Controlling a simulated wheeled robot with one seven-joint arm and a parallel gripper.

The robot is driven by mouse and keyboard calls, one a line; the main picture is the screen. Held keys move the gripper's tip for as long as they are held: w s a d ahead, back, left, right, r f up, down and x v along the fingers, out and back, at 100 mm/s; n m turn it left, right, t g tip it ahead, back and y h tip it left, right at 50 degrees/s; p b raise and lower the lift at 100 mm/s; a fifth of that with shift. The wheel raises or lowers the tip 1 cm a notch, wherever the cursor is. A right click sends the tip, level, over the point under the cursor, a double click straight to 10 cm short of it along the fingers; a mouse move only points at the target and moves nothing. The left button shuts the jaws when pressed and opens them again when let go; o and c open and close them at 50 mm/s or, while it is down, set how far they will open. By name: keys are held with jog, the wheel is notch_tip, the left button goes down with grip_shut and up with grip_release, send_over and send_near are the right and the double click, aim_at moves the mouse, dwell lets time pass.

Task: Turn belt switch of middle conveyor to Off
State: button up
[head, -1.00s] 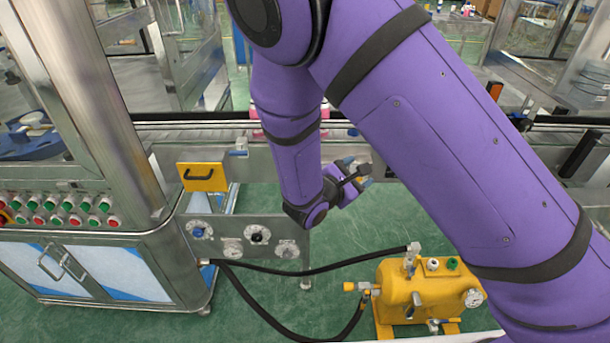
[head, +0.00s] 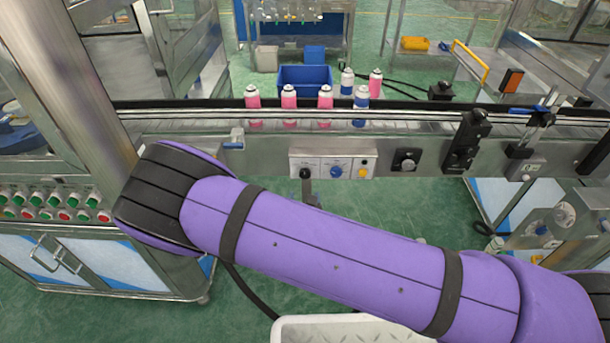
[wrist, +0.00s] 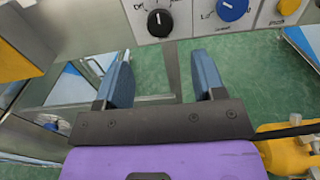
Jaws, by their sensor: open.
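A light control panel (head: 325,166) is on the front of the conveyor. It carries a black knob (head: 306,173), a blue knob (head: 337,172) and a yellow knob (head: 362,172). In the wrist view the black knob (wrist: 159,22) has a white pointer mark turned roughly upward; the blue knob (wrist: 232,9) is to its right.
Pink cans (head: 289,102) and blue cans (head: 361,100) stand on the conveyor belt. Another black switch (head: 405,160) is right of the panel. A steel cabinet with buttons (head: 65,214) is at the left. A yellow unit (wrist: 282,155) shows at the wrist view's lower right.

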aim_at(305, 176)
jog(key=w, duration=0.9)
jog(key=shift+d, duration=0.2)
jog(key=c, duration=0.9)
